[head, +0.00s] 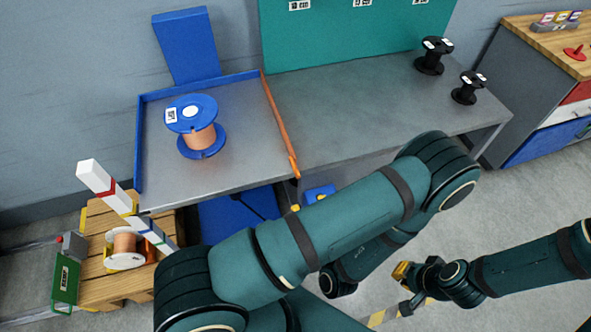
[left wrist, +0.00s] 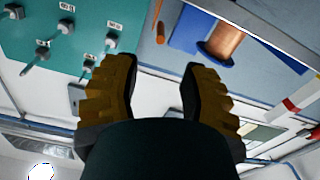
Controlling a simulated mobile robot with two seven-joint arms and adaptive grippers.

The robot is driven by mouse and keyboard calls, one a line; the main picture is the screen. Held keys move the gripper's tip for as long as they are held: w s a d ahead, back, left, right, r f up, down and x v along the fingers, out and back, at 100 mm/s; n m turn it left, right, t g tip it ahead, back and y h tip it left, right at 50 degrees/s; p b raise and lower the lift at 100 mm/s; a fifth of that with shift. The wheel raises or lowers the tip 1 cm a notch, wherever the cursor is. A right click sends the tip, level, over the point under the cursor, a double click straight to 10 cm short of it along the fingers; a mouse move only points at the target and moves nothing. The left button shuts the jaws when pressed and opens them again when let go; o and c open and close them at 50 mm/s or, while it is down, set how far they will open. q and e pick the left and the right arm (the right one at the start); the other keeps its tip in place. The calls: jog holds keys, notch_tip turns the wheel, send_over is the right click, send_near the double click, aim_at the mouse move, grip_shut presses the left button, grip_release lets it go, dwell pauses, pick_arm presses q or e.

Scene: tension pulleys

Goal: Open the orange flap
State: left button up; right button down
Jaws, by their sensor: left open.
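The orange flap (head: 280,125) is a narrow strip standing along the right edge of the blue-rimmed grey tray (head: 232,172), beside the grey table. In the left wrist view a short orange piece (left wrist: 160,32), probably the flap's end, shows beyond the fingers. My left gripper (left wrist: 158,68) is open, with nothing between its yellow-brown fingers, and apart from the orange piece. In the head view it is mostly hidden behind my own arm. My right gripper (head: 405,273) hangs over the floor at the lower right, away from the flap; its finger gap is unclear.
A blue spool with copper wire (head: 200,136) stands on the tray. Two black spools (head: 433,56) stand at the table's right. A wooden pallet with another spool (head: 126,247) and a striped bar (head: 115,197) are at lower left. The table's middle is clear.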

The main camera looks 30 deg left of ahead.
aim_at(295, 168)
pick_arm(q)
jog(key=b+x, duration=0.1)
jog(key=x, duration=1.1)
jog(key=shift+s, duration=0.1)
grip_shut()
